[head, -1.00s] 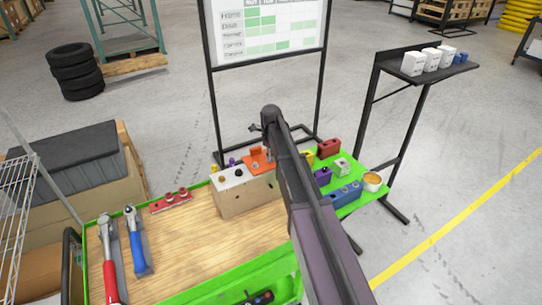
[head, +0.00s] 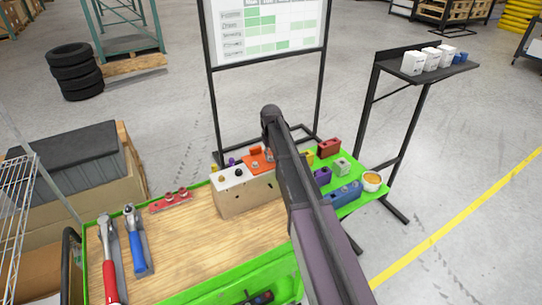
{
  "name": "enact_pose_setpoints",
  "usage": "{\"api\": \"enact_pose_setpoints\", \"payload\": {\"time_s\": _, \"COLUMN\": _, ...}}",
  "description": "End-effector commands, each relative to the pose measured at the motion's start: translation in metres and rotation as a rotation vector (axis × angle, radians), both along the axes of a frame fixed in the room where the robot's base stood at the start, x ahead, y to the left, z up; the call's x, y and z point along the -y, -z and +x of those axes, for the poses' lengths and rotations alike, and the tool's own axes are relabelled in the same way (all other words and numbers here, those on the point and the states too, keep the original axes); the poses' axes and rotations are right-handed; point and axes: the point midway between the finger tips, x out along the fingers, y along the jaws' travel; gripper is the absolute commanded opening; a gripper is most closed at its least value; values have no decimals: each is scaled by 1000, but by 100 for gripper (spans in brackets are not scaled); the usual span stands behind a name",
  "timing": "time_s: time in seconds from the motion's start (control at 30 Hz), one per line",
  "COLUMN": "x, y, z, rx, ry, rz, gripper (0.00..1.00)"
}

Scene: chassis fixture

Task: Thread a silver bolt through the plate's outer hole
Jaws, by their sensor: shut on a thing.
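Small silver bolt-like pieces (head: 268,154) show on or at the plate; whether one passes through a hole is too small to tell. My arm crosses in front of the plate's right side and the block's right end. My gripper is not visible; it is hidden behind my arm. The plate's outer hole cannot be made out.
The wooden bench top (head: 190,255) between is mostly clear.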

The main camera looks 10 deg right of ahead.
Motion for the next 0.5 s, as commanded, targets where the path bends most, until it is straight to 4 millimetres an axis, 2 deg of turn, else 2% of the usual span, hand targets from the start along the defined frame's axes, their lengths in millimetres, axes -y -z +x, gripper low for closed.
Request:
{"api": "enact_pose_setpoints", "payload": {"time_s": 0.1, "x": 0, "y": 2, "z": -5, "rx": -10, "ry": -2, "rz": 0, "gripper": 0}}
{"api": "enact_pose_setpoints", "payload": {"time_s": 0.13, "x": 0, "y": 2, "z": -5, "rx": -10, "ry": -2, "rz": 0, "gripper": 33}}
{"api": "enact_pose_setpoints", "payload": {"time_s": 0.23, "x": 0, "y": 2, "z": -5, "rx": -10, "ry": -3, "rz": 0, "gripper": 63}}
{"api": "enact_pose_setpoints", "payload": {"time_s": 0.27, "x": 0, "y": 2, "z": -5, "rx": -10, "ry": -3, "rz": 0, "gripper": 68}}
{"api": "enact_pose_setpoints", "payload": {"time_s": 0.5, "x": 0, "y": 1, "z": -3, "rx": -7, "ry": -4, "rz": 0, "gripper": 68}}
